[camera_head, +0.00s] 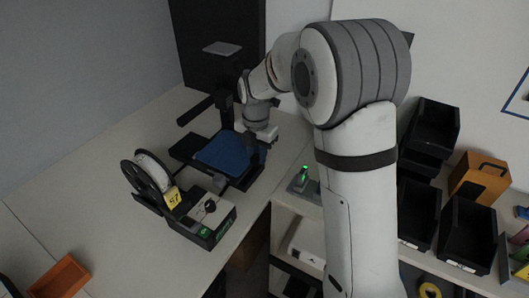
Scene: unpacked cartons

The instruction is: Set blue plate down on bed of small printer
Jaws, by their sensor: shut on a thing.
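The blue plate (223,151) is a flat dark blue piece at the small printer's bed, with its right edge under my gripper. I cannot tell whether it rests fully on the bed or hangs just above it. The small printer (209,217) stands on the worktop, with a black and grey base, a white spool at its left and a yellow tag. A dark edge of its bed (187,147) shows beside the plate. My gripper (262,145) comes down from above right and is shut on the plate's right edge; its fingertips are small and dark here.
A tall black panel (190,45) stands behind the printer. An orange tray (61,278) lies at the front left of the worktop (75,190), which is clear between. Black bins (467,235) and an orange box (480,178) stand at the right, beyond my arm.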

